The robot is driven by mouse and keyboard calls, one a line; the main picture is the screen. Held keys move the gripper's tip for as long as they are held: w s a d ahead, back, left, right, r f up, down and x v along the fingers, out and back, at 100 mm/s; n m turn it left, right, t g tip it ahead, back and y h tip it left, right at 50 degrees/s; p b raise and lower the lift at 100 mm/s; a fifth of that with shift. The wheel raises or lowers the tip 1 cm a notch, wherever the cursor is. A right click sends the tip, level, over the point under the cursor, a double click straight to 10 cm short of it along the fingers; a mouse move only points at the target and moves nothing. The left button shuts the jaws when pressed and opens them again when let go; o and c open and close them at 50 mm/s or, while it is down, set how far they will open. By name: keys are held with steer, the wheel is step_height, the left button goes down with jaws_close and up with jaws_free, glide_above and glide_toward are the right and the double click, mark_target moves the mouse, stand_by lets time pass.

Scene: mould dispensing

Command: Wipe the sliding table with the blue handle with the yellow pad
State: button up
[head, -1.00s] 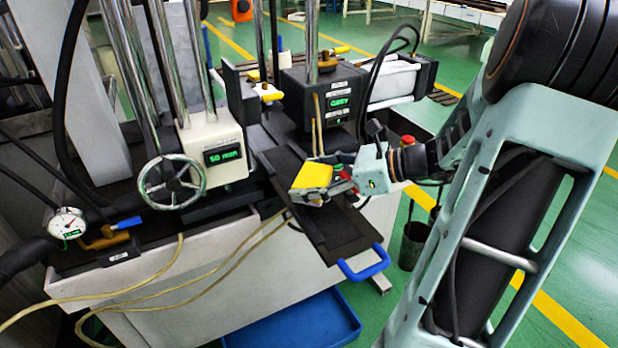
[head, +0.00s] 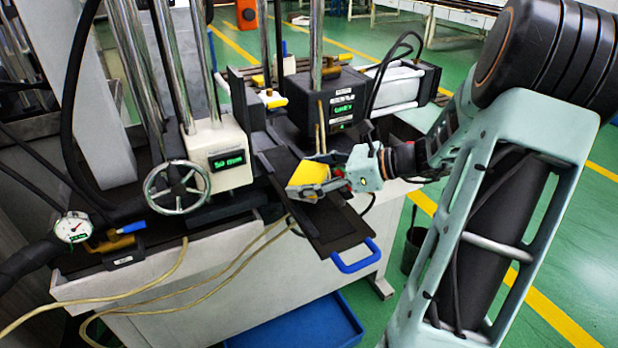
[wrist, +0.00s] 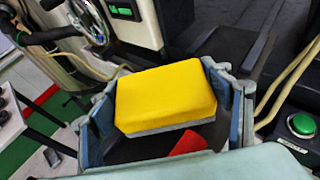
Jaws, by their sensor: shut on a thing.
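The sliding table (head: 336,228) is a dark flat plate that juts out from the machine, with a blue handle (head: 357,262) at its front end. My gripper (head: 318,178) is shut on the yellow pad (head: 308,175) and holds it over the middle of the table. In the wrist view the yellow pad (wrist: 166,96) sits between my two fingers, with a grey layer along its lower edge. I cannot tell whether the pad touches the table. A small red patch (wrist: 188,143) shows below the pad in the wrist view.
A handwheel (head: 176,187) and a pale display box (head: 222,155) stand left of the table. A black box (head: 318,100) stands behind it. Pale hoses (head: 215,270) hang along the machine's front. A blue tray (head: 300,325) lies on the floor below. A green button (wrist: 300,124) is at the right.

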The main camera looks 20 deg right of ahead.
steer(key=shift+w+a+f+p, duration=0.1)
steer(key=shift+w+f+p, duration=0.2)
steer(key=shift+w, duration=0.45)
steer(key=shift+w+a+f+p, duration=0.1)
steer(key=shift+w+f+p, duration=0.2)
steer(key=shift+w, duration=0.45)
steer(key=shift+r, duration=0.1)
steer(key=shift+s+p, duration=0.2)
steer(key=shift+p, duration=0.1)
steer(key=shift+s+d+r+p, duration=0.1)
steer(key=shift+s+p, duration=0.4)
steer(key=shift+s, duration=1.15)
steer(key=shift+s+d+p, duration=0.1)
steer(key=shift+s+p, duration=0.4)
steer(key=shift+s, duration=1.1)
steer(key=r+p, duration=0.5)
steer(key=r, duration=0.1)
steer(key=shift+w+r+p, duration=0.25)
steer(key=shift+r+p, duration=0.05)
steer(key=shift+p, duration=0.1)
